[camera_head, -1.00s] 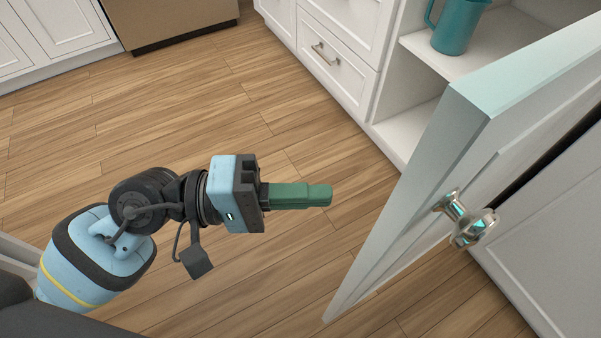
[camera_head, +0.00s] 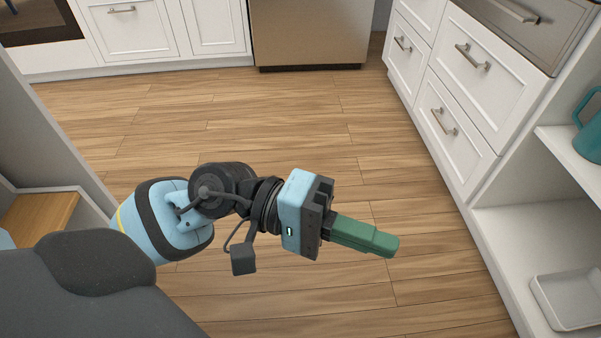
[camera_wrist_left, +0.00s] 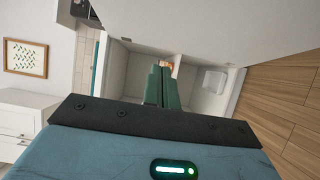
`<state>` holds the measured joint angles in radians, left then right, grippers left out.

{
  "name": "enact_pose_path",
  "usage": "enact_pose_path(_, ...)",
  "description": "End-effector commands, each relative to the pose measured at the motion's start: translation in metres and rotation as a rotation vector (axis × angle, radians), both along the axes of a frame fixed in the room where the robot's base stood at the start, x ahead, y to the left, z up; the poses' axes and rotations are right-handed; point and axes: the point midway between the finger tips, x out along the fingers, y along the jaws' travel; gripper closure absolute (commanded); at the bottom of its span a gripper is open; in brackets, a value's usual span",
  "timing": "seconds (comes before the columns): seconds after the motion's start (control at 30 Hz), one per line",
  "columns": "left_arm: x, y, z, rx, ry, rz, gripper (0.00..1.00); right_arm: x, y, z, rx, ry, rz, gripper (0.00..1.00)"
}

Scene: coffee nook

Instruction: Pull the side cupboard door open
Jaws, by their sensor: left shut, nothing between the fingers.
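My left gripper (camera_head: 388,245) is in the middle of the head view, over the wood floor. Its green fingers are shut together with nothing between them. The side cupboard door is out of the head view now. The open cupboard (camera_head: 520,225) shows at the right edge, with white shelves inside. In the left wrist view the gripper's green fingers (camera_wrist_left: 161,85) point toward the open cupboard interior (camera_wrist_left: 205,100), apart from it. A broad pale panel fills the top of that view; I cannot tell whether it is the door. My right gripper is not in view.
A teal jug (camera_head: 590,125) stands on the upper shelf and a white tray (camera_head: 566,298) lies on the lower one. White drawers (camera_head: 455,125) with metal handles line the right. A wooden shelf (camera_head: 38,215) sits at the left. The floor (camera_head: 290,115) between is clear.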

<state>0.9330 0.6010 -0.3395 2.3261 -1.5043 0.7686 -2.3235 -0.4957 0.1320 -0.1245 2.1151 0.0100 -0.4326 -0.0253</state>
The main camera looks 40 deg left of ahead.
Motion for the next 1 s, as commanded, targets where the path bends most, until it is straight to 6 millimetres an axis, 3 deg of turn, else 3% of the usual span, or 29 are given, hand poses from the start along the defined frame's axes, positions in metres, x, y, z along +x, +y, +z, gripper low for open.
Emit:
enact_pose_path(0.5, -0.039, 0.058, 0.000, 0.000, 0.001, 0.001, 1.00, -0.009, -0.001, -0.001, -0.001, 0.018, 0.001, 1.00)
enact_pose_path(1.0, -0.044, 0.066, 0.000, -0.040, 0.061, 0.010, 1.00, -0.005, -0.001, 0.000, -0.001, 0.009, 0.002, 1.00)
